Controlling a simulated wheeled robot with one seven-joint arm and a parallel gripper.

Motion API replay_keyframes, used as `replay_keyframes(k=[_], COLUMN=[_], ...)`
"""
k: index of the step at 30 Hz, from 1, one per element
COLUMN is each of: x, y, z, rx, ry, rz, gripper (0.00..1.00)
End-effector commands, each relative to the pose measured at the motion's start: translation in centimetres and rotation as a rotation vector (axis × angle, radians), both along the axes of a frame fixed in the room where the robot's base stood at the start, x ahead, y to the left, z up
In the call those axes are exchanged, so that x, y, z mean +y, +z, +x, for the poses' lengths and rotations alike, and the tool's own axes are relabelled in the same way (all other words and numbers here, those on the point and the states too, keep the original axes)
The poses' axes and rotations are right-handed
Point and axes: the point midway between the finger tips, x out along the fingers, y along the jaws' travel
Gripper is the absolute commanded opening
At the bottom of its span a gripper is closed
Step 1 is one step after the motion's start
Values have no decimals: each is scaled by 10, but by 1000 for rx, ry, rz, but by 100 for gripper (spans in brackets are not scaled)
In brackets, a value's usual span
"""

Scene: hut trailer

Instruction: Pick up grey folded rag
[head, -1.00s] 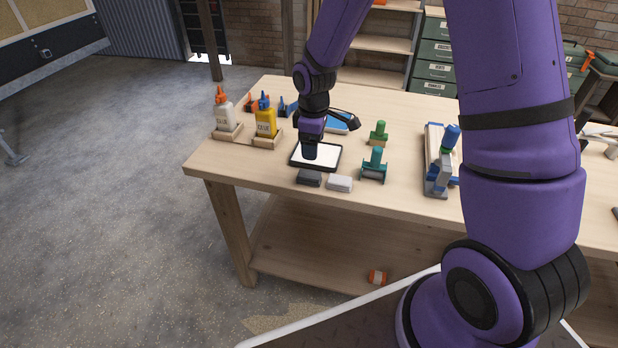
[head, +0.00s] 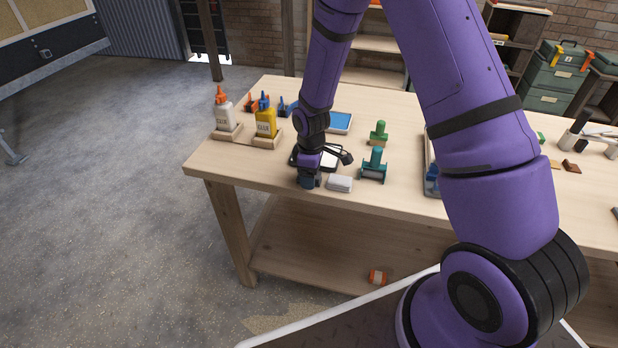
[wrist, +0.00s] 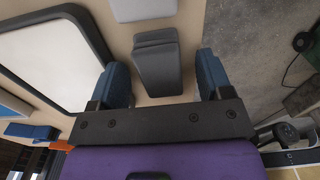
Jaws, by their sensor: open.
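The grey folded rag (wrist: 158,65) shows in the wrist view as a dark grey folded block on the wooden table. My gripper (wrist: 163,85) is open, with one blue finger on each side of the rag and a gap to each. I cannot tell how far above the table the fingertips are. In the head view my gripper (head: 309,183) is at the table's front edge and hides the rag. A lighter grey-white folded rag (head: 340,183) lies just to the right; it also shows at the top of the wrist view (wrist: 143,9).
A black-framed white tray (wrist: 52,58) lies beside the rag. A teal stamp-like tool (head: 374,166) and a green one (head: 379,133) stand to the right. Glue bottles (head: 265,120) stand in wooden holders at the left. The table (head: 235,160) is clear at its front left.

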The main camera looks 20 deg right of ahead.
Motion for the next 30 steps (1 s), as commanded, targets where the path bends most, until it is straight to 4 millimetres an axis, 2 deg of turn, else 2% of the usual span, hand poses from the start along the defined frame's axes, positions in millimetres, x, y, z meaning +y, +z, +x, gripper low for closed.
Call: replay_keyframes(k=[9, 10, 15, 17, 30], x=[0, 0, 0, 0, 0], y=[-6, -6, -6, -6, 1], z=[0, 0, 0, 0, 0], rx=[-1, -1, -1, -1, -1], ry=[0, 0, 0, 0, 0], rz=[0, -1, -1, -1, 0], gripper=[72, 70, 31, 19, 19])
